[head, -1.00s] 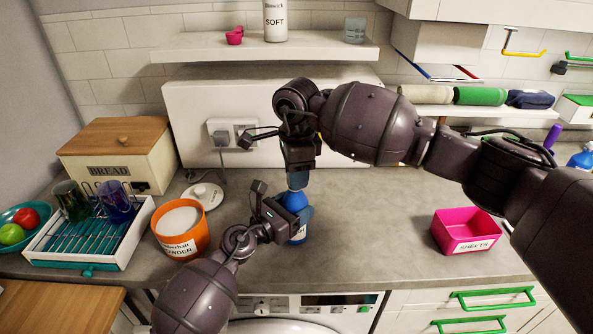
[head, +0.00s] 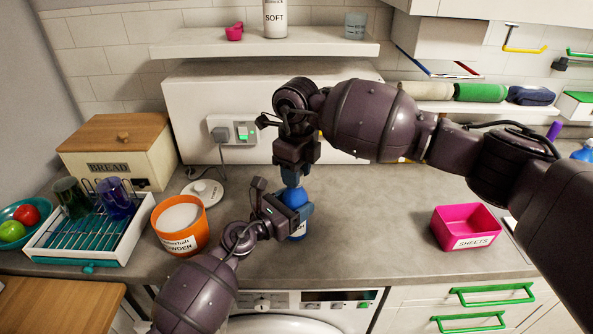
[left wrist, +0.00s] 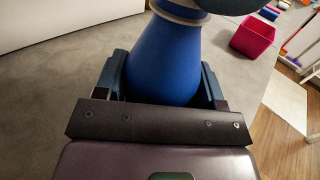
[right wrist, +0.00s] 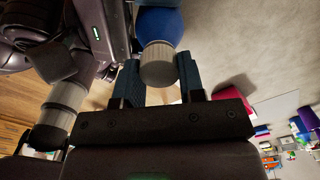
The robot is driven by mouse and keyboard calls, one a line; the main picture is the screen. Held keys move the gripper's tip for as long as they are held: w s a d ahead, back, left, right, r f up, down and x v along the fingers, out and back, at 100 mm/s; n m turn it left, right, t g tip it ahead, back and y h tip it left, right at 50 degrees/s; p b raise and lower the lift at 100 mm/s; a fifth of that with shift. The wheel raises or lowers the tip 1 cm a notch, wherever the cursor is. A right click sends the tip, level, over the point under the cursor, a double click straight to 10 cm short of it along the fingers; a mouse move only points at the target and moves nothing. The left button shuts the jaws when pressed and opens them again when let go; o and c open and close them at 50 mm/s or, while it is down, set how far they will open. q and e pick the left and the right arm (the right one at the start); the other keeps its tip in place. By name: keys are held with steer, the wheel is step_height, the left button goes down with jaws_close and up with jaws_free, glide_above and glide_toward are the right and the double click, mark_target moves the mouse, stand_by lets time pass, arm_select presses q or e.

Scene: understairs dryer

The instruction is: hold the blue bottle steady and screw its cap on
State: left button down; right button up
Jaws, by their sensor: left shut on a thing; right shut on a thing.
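My right gripper (head: 293,180) points down from above, directly over the bottle. In the right wrist view its fingers are shut on the pale grey ribbed cap (right wrist: 158,64), which lies in line with the bottle's top and appears to touch it. The fingers hide the cap in the head view; I cannot tell how far it is seated.
An orange powder tub (head: 180,226) stands left of the bottle, with a white round lid (head: 203,194) behind it. A dish rack (head: 88,228) and bread bin (head: 118,155) are further left. A pink box (head: 466,227) stands right. The worktop between bottle and box is clear.

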steer(key=m, duration=0.8)
steer(key=shift+a, duration=0.1)
steer(key=m, duration=0.4)
steer(key=shift+m, duration=0.3)
steer(key=m, duration=0.4)
steer(key=shift+a, duration=0.1)
steer(key=m, duration=0.8)
steer(key=shift+a, duration=0.1)
steer(key=m, duration=0.4)
steer(key=shift+w+m, duration=0.1)
steer(key=shift+m, duration=0.2)
steer(key=m, duration=0.4)
